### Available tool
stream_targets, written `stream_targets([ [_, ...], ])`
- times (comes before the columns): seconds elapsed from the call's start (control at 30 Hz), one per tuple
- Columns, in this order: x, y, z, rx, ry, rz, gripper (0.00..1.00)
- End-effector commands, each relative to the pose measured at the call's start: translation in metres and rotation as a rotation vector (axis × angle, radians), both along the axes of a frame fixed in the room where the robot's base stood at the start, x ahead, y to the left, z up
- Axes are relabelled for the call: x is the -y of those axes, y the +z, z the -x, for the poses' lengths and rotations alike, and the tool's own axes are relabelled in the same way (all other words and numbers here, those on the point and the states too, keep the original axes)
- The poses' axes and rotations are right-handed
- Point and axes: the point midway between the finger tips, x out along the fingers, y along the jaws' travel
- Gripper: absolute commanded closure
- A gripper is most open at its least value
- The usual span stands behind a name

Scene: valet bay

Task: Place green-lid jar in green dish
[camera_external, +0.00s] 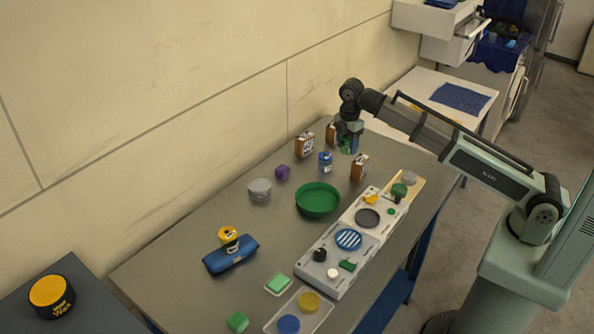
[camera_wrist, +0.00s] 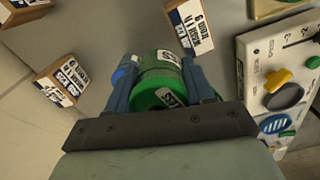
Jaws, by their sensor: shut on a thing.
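My gripper (camera_external: 348,146) is in the far part of the grey table in the external view, shut on a green-lid jar. In the wrist view the jar (camera_wrist: 158,72) is green with a white label and sits between the two fingers (camera_wrist: 160,85). In the external view the fingers mostly hide it. The green dish (camera_external: 318,211) is round, shallow and looks empty. It stands on the table, nearer the external camera than my gripper and a little left of it. I do not make out the dish in the wrist view.
A blue jar (camera_external: 325,162) stands between gripper and dish. Small labelled boxes (camera_external: 304,145) (camera_external: 359,167) stand near the gripper. A purple cube (camera_external: 282,172) and grey tin (camera_external: 259,190) are left of the dish. A white control panel (camera_external: 322,262) lies right of it.

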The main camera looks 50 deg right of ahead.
Motion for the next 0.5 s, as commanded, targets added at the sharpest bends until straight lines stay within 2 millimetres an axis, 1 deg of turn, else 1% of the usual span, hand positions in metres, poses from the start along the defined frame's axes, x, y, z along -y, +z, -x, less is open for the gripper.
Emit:
stream_targets([
  [0.03,-0.019,0.0,0.001,-0.001,0.028,0.001,0.77],
  [0.2,-0.072,0.001,0.009,-0.003,0.108,0.001,0.77],
  [0.3,-0.101,0.002,0.013,-0.005,0.15,0.001,0.77],
  [0.5,-0.148,0.003,0.021,-0.006,0.2,0.002,0.77],
])
